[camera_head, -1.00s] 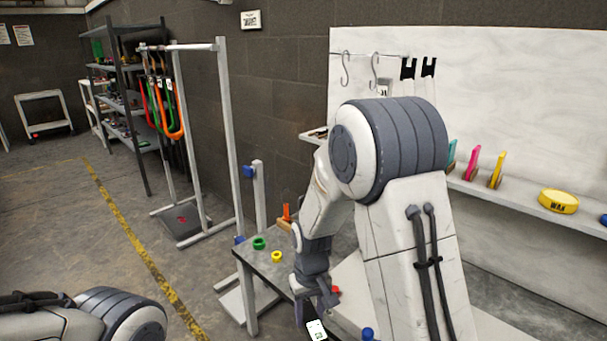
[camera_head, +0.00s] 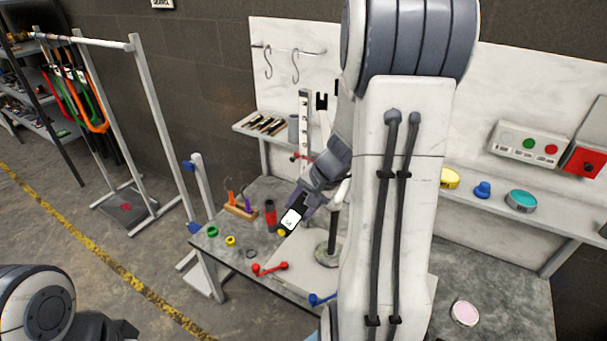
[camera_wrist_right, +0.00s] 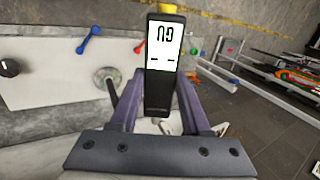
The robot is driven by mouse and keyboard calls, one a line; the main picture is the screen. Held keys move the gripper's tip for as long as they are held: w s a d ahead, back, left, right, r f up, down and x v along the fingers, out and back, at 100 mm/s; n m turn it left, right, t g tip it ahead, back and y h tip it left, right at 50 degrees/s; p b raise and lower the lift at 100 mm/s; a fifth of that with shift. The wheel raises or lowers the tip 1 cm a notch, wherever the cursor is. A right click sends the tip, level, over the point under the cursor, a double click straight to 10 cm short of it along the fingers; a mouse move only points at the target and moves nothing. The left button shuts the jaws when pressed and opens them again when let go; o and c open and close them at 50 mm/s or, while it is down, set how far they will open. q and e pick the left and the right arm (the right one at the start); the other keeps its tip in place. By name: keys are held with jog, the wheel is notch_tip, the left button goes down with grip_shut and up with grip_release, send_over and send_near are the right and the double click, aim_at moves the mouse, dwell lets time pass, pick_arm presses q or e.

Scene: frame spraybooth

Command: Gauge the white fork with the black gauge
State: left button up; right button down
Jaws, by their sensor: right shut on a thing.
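My right gripper (camera_head: 298,208) is shut on the black gauge (camera_head: 290,219) and holds it over the workbench, beside the stand. In the right wrist view the gauge (camera_wrist_right: 158,90) sits upright between the two purple-grey fingers (camera_wrist_right: 158,112). Its white display faces the camera and its top end is yellow. I cannot pick out the white fork for certain. A pale piece (camera_head: 341,193) shows by the stand, partly hidden behind my right arm. Of my left arm only links show at the lower left; its gripper is out of view.
The stand base (camera_head: 327,257) is close to my gripper. Coloured forks (camera_head: 92,112) hang on a rack at left.

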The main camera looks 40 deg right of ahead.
jog(key=shift+s+d+r+m+t+p, duration=0.1)
jog(key=shift+d+r+m+t+p, duration=0.15)
jog(key=shift+r, duration=0.25)
jog(key=shift+s+d+r+m+t+p, duration=0.15)
jog(key=shift+d+r, duration=0.15)
jog(key=shift+r, duration=0.2)
pick_arm(q)
jog(key=shift+r, duration=0.7)
pick_arm(e)
jog(key=shift+w, duration=0.15)
jog(key=shift+f+b, duration=0.1)
jog(key=shift+b, duration=0.25)
pick_arm(q)
jog(key=shift+r+p, duration=0.1)
jog(key=shift+p, duration=0.2)
pick_arm(e)
jog(key=shift+w+d, duration=0.3)
jog(key=shift+d, duration=0.5)
jog(key=shift+w+d, duration=0.35)
jog(key=shift+d, duration=0.45)
jog(key=shift+w+d, duration=0.3)
jog(key=shift+d, duration=0.5)
pick_arm(q)
jog(key=shift+r, duration=0.1)
pick_arm(e)
jog(key=shift+w+d, duration=0.35)
jog(key=shift+d, duration=0.5)
jog(key=shift+a, duration=0.1)
